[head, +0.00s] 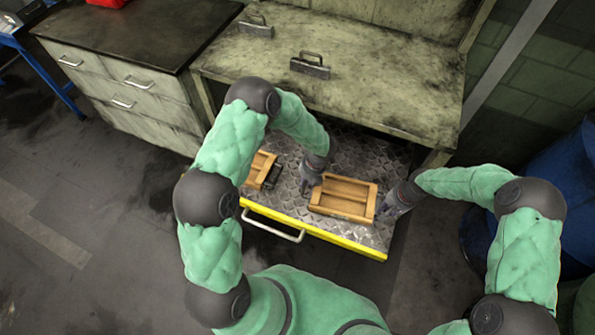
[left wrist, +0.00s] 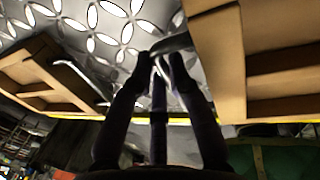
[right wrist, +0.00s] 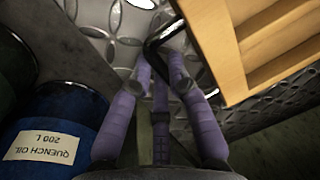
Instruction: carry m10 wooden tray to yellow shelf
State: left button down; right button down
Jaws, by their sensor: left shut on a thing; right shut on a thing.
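A wooden tray (head: 343,197) with inner dividers is at the front right of the yellow-edged shelf (head: 315,231); whether it rests there or hangs just above, I cannot tell. My left gripper (head: 311,186) is at its left end, shut on a dark handle; the left wrist view shows the fingers (left wrist: 165,62) closed round it and the tray (left wrist: 232,60) to the right. My right gripper (head: 387,208) is at the tray's right end. In the right wrist view its fingers (right wrist: 161,62) are shut on the black handle (right wrist: 163,38), beside the tray (right wrist: 238,60).
A second wooden tray (head: 259,167) with a dark handle lies left on the shelf's patterned metal plate. A worn workbench (head: 390,80) with two dark-handled blocks overhangs the back. A drawer cabinet (head: 130,90) stands left, a blue drum (head: 560,205) right. The shelf has a front bar handle (head: 273,227).

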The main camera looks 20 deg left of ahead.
pick_arm(q)
jog(key=shift+f, duration=0.45)
pick_arm(e)
jog(key=shift+f, duration=0.45)
pick_arm(q)
jog(key=c, duration=1.2)
grip_release()
pick_arm(e)
jog(key=c, duration=1.2)
grip_release()
pick_arm(q)
jog(key=shift+r, duration=0.1)
jog(key=v, duration=1.2)
pick_arm(e)
jog(key=r, duration=0.4)
jog(key=d+r, duration=0.1)
jog(key=r, duration=0.3)
jog(key=d+r, duration=0.1)
jog(key=r, duration=0.3)
jog(key=shift+w, duration=0.15)
jog(key=shift+f, duration=0.15)
